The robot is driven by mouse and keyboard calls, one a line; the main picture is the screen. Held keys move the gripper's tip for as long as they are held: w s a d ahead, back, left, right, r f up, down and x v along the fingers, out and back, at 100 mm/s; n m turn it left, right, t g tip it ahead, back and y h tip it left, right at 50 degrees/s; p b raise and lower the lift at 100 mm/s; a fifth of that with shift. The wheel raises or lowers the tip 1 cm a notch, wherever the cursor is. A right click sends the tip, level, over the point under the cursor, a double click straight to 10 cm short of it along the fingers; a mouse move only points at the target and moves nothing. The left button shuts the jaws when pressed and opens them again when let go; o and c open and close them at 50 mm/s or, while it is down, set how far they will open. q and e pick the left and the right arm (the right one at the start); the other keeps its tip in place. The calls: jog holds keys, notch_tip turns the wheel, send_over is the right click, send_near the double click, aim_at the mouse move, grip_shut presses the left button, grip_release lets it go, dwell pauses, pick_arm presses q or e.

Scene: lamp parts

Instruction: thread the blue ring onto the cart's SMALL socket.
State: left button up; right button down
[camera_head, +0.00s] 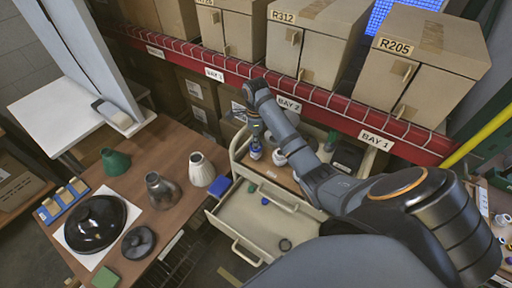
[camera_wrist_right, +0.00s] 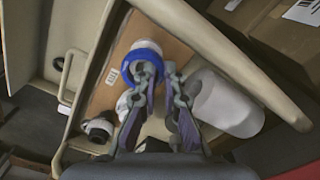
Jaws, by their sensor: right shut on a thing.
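The blue ring (camera_wrist_right: 146,52) is at the fingertips of my right gripper (camera_wrist_right: 162,72) in the wrist view. My right gripper is shut on the ring at its near side. White shows within and around the ring, apparently a white socket on the cart. I cannot tell how far down the ring sits on it. In the head view my right gripper (camera_head: 255,128) points down over the cart's top (camera_head: 275,172), with a blue spot (camera_head: 256,149) beneath it. Another white socket (camera_head: 279,157) stands to its right. My left gripper is not in view.
In the wrist view a wide white cylinder (camera_wrist_right: 228,106) stands close right of the fingers, and a dark and white fitting (camera_wrist_right: 99,127) lies left. The cart's open drawer (camera_head: 258,216) holds small parts. A brown table (camera_head: 180,168) with lamp parts stands left.

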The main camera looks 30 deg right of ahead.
jog(key=shift+s+f, duration=0.15)
dwell(1.0)
jog(key=m, duration=0.3)
jog(key=shift+s+d+f+m, duration=0.1)
jog(key=shift+s+d+m, duration=0.05)
jog(key=shift+s+m, duration=0.15)
jog(key=m, duration=0.3)
jog(key=shift+s+d+f, duration=0.1)
jog(key=shift+s, duration=0.1)
jog(key=m, duration=0.3)
jog(key=shift+s, duration=0.3)
jog(key=c, duration=1.6)
grip_release()
jog(key=shift+w, duration=0.15)
jog(key=shift+d, duration=0.15)
